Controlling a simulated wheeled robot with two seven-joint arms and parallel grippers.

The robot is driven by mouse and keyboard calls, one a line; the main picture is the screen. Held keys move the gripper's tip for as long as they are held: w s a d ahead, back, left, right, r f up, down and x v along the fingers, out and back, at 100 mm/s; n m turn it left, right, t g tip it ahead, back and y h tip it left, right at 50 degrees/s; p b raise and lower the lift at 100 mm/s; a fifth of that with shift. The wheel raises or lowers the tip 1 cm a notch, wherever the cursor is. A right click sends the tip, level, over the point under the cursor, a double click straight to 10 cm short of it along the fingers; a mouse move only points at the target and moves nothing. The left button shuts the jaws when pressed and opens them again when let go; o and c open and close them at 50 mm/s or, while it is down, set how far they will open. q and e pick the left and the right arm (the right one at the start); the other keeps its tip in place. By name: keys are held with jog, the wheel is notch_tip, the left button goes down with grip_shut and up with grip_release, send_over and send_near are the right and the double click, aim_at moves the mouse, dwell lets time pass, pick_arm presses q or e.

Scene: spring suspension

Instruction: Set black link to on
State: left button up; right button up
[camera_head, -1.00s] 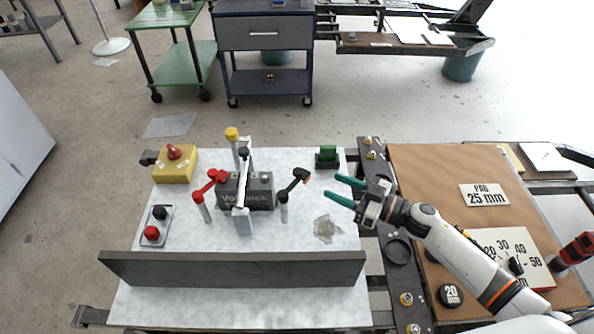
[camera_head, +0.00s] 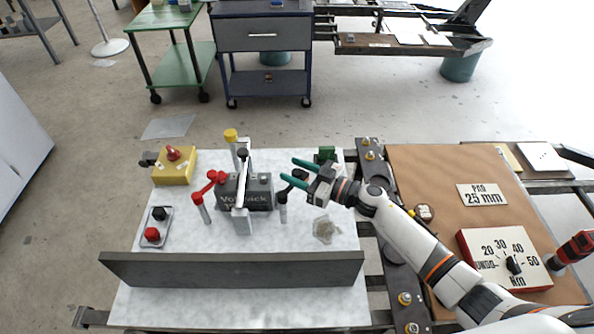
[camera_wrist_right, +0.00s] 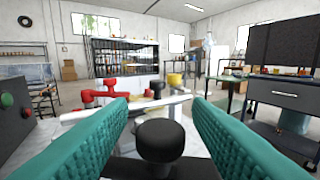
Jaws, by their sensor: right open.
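The black link (camera_head: 283,196) is a black arm on a light post on the white tabletop, right of the grey Volrick block. Its round black knob stands between the two green fingers of my right gripper (camera_head: 288,169). In the right wrist view the knob (camera_wrist_right: 160,139) is low in the middle, with a gap to each finger of the open right gripper (camera_wrist_right: 160,112). The fingers hide part of the link in the head view. My left gripper is not in view.
The grey Volrick block (camera_head: 258,193) with an upright metal lever stands left of the link. A yellow box with a red knob (camera_head: 174,165) and a two-button box (camera_head: 155,228) are farther left. A grey bar (camera_head: 232,270) crosses the front.

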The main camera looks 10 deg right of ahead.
grip_shut()
